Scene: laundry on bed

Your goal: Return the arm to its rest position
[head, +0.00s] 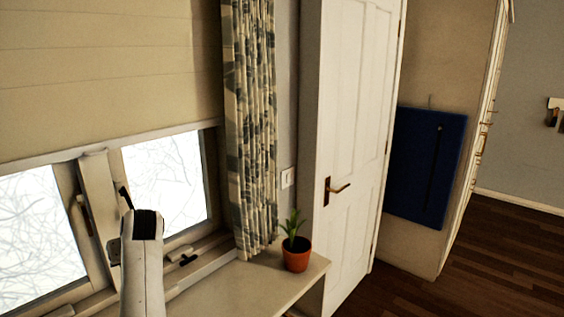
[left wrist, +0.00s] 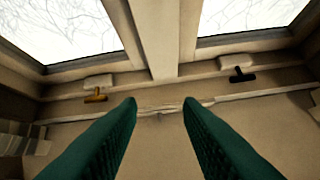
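A white arm of mine (head: 143,265) rises from the bottom of the head view at lower left, in front of the window. Its dark end (head: 148,224) stands over the sill area; no fingertips can be made out there. In the left wrist view my left gripper (left wrist: 160,103) has its two green fingers well apart with nothing between them. They point toward the window frame and sill. My right gripper is in neither view.
A windowsill shelf (head: 240,288) runs under the window and bears a potted plant (head: 296,254) at its right end. A patterned curtain (head: 250,130) hangs beside the window. A closed white door (head: 350,140) and a blue panel (head: 425,165) are further right. Bare wooden floor (head: 510,250) lies at the right.

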